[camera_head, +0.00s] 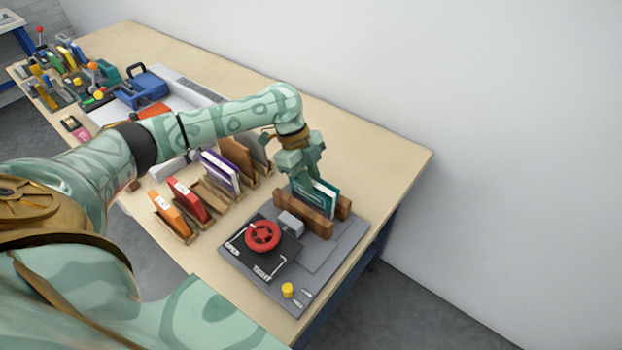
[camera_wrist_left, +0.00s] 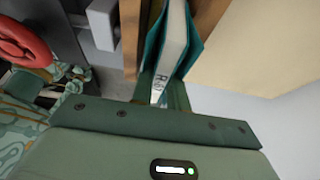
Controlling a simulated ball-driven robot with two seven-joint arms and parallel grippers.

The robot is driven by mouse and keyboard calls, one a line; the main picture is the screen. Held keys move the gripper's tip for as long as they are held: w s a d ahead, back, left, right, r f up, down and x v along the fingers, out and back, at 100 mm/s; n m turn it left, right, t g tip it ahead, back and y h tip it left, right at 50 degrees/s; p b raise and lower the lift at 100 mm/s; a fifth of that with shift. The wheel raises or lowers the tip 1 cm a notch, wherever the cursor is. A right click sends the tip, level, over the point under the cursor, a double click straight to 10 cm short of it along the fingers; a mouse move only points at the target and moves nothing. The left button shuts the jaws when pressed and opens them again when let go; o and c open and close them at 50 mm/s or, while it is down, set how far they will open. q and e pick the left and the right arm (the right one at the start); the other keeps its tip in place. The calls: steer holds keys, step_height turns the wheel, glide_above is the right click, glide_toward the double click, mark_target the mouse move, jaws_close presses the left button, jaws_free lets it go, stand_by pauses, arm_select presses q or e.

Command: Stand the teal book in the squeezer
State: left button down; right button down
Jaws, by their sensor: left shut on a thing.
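The teal book (camera_head: 316,196) stands upright between the two wooden jaws of the squeezer (camera_head: 303,214), on its grey base. My left gripper (camera_head: 308,181) reaches down from above and is shut on the book's upper part. In the left wrist view the teal book (camera_wrist_left: 178,42) lies between the fingers, with its white pages showing and a wooden jaw (camera_wrist_left: 131,40) beside it. The book's lower edge is hidden by the near jaw, so I cannot tell whether it touches the base. My right gripper is not in view.
The squeezer has a red handwheel (camera_head: 263,235) and a yellow button (camera_head: 288,290). A wooden rack left of it holds orange (camera_head: 168,212), red (camera_head: 187,199), purple (camera_head: 220,171) and brown books (camera_head: 237,154). Tools and a blue case (camera_head: 141,87) crowd the table's far left. The right tabletop is clear.

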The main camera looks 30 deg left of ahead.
arm_select(q)
steer(key=shift+r, duration=0.1)
steer(key=shift+p, duration=0.45)
steer(key=shift+f, duration=0.6)
steer(key=c, duration=1.6)
jaws_free()
steer(key=shift+c, duration=0.2)
steer(key=p+v, duration=0.3)
steer(key=v, duration=0.1)
steer(key=shift+d+r, duration=0.1)
steer(key=p+v, duration=0.6)
steer(key=v, duration=0.1)
